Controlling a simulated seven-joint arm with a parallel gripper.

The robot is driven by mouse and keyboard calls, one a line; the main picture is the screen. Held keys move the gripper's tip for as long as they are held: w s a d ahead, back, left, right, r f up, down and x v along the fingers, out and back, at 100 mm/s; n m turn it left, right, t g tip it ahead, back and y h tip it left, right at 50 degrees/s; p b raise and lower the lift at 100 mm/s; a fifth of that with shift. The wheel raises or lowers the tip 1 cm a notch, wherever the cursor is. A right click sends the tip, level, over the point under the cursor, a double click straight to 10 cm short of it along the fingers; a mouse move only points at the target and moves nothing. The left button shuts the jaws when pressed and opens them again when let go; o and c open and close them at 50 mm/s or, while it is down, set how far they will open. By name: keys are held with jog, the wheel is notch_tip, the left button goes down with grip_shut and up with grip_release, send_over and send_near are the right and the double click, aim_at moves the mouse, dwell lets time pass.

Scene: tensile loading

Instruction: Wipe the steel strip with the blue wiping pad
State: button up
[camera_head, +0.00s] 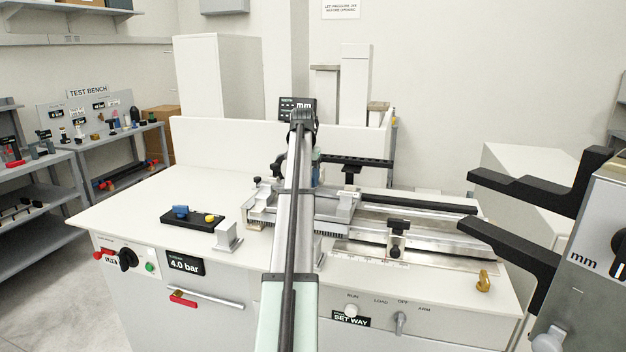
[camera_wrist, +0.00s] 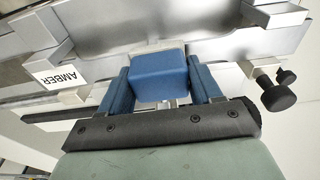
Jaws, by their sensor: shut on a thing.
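The blue wiping pad (camera_wrist: 158,78) is a blue block between the two blue fingers of my gripper (camera_wrist: 162,88) in the wrist view. The fingers are shut on its sides. The pad's far edge lies over bright metal of the bench fixture; I cannot tell whether it touches. I cannot single out the steel strip surely from the grey metal around it. In the head view my arm covers most of the gripper, and only a little blue shows beside it, over the metal fixture (camera_head: 340,205).
A black tray (camera_head: 190,223) with a blue piece (camera_head: 180,211) and a yellow piece (camera_head: 210,218) lies on the bench left of the fixture. A block labelled AMBER (camera_wrist: 60,77) and black knobs (camera_wrist: 275,92) flank the pad. The bench's left end is clear.

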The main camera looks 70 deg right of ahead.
jog(key=w, duration=0.5)
notch_tip(320, 180, up, 8)
jog(key=shift+s, duration=0.2)
dwell(0.4)
jog(key=shift+r, duration=0.1)
